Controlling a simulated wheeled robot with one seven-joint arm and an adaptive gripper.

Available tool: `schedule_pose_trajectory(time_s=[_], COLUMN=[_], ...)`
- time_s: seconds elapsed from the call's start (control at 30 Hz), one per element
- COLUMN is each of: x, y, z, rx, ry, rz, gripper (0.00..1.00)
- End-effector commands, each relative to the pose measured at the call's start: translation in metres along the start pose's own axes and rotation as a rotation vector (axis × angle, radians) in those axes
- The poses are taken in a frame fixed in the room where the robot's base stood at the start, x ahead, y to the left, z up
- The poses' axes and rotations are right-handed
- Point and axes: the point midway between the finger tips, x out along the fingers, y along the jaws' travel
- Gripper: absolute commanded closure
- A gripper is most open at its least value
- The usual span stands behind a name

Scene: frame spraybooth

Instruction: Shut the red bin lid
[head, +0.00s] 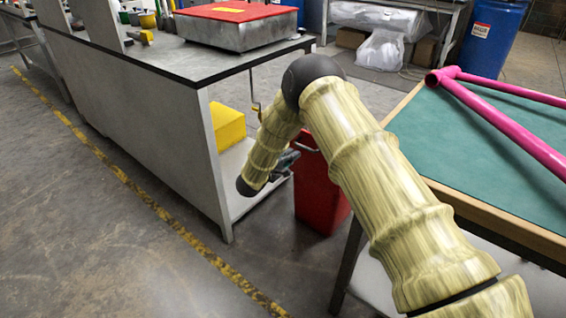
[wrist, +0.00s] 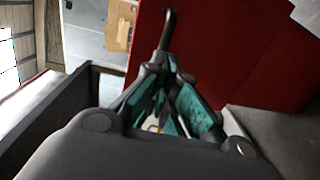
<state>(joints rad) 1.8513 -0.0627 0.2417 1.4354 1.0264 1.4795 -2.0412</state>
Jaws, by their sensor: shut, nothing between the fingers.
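The red bin (head: 322,195) stands on the floor between a grey workbench and a table. My arm hides much of its top in the head view. A grey bar-like handle (head: 306,148) shows near its upper edge. In the wrist view a large red surface (wrist: 235,55) fills the upper right, and a dark hooked bar (wrist: 168,30) stands in front of it. I cannot tell how far the lid is open. My gripper (head: 294,155) is beside the bin's upper left. In the wrist view its teal-padded fingers (wrist: 166,72) are closed together and empty, close to the hooked bar.
The grey workbench (head: 140,115) is left of the bin, with a yellow box (head: 228,127) on its lower shelf. The table with a teal top (head: 480,140) and a pink frame (head: 505,118) is at right. Open floor (head: 90,220) lies at front left.

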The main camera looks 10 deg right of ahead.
Motion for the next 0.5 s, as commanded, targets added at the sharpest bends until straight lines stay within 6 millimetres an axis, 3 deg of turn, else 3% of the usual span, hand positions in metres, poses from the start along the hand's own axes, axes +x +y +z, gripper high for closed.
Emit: schedule_pose_trajectory(time_s=[0.2,0.5], x=[0.027,0.038], y=[-0.002,0.000], z=[0.001,0.000], rx=[0.000,-0.001], ry=[-0.001,0.001], rz=[0.000,0.000], gripper=[1.00,1.00])
